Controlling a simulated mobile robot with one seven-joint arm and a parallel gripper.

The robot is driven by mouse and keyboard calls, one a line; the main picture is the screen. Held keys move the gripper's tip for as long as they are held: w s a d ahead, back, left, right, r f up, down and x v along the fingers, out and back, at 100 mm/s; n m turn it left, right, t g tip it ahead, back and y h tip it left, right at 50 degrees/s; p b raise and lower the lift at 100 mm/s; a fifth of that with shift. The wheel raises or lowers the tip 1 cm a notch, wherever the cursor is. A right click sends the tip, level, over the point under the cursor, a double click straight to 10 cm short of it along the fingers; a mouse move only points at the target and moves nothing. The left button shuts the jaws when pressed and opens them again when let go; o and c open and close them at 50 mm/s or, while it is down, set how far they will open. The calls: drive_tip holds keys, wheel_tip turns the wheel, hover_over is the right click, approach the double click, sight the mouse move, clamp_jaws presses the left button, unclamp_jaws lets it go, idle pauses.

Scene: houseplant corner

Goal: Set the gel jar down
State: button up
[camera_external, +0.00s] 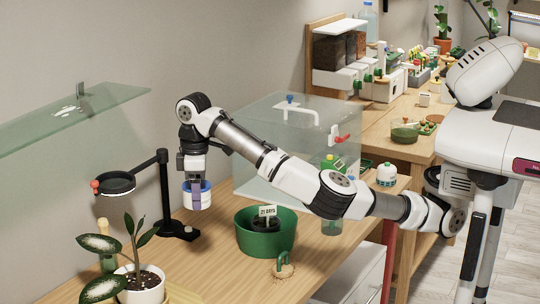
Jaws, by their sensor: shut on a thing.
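The gel jar (206,197) looks like a small white tub with a blue rim. My gripper (196,182) points down and is shut on it. The jar is held upright above the wooden table (215,262), apart from the surface. It hangs just right of a black stand's post and left of a green pot. The fingers cover part of the jar's front, and its contents do not show.
A black stand (164,195) with a ring arm is close on the left. The green pot (262,240) with a "21 days" sign stands right. A clear box (262,150) is behind. A potted plant (145,288) is in front. A glass shelf (70,118) hangs left.

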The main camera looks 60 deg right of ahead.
sight(203, 275)
wheel_tip(203, 275, down, 20)
drive_tip(key=shift+a+r, duration=0.1)
idle(0.4)
drive_tip(key=o, duration=1.6)
wheel_tip(203, 275, up, 12)
drive_tip(key=b, duration=0.1)
